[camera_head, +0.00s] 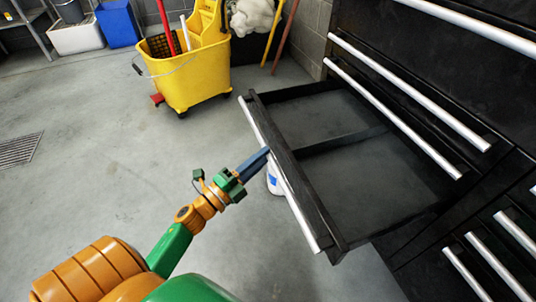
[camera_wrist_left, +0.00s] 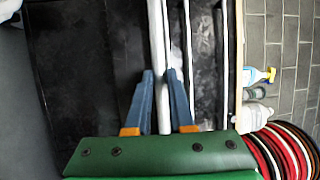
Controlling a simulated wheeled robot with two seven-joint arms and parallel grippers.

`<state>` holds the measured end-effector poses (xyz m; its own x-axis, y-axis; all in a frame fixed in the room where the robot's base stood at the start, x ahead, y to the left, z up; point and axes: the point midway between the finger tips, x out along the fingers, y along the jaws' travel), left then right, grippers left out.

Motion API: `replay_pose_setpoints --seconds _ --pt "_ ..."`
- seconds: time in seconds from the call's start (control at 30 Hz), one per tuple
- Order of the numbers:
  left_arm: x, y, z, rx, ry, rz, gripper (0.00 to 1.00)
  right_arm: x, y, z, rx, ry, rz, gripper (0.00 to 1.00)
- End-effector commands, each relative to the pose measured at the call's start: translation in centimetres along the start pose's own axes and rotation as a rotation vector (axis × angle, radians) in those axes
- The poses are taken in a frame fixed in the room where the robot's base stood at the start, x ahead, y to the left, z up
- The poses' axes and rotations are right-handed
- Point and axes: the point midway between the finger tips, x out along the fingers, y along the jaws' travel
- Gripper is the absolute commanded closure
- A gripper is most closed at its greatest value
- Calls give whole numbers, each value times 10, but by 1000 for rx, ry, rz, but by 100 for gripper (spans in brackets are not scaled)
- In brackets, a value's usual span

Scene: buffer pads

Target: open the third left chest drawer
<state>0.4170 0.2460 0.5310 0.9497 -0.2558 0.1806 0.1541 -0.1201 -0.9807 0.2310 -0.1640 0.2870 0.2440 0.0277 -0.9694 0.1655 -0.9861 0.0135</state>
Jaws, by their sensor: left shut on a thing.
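A black chest fills the right side of the head view. One of its drawers (camera_head: 350,185) is pulled well out, and its empty, divided interior shows. A long silver handle (camera_head: 290,195) runs along its front edge. My left gripper (camera_head: 266,152) is shut on this handle near its middle, with the blue fingers partly hidden by the drawer front. In the left wrist view the two blue fingers (camera_wrist_left: 164,75) stand on either side of the silver bar (camera_wrist_left: 157,40). My right gripper is not in view.
Other closed drawers with silver handles (camera_head: 410,92) are above and to the right. A yellow mop bucket (camera_head: 190,75) stands on the floor beyond the drawer. A white bottle (camera_head: 273,182) is partly hidden below the drawer front. The floor at left is clear.

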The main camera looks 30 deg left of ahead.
Motion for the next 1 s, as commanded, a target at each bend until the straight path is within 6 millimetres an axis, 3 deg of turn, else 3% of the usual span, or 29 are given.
replay_pose_setpoints --seconds 0.43,0.47,0.57,0.87,1.0 --pt "-2 -1 1 0 -1 0 100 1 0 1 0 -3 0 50" --pt "-2 -1 1 0 -1 0 76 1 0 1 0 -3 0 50" --pt "-2 -1 1 0 -1 0 49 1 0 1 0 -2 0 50" --pt "-4 0 1 0 -1 0 49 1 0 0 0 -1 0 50" --pt "-28 -1 1 0 -3 4 49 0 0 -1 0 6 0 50"
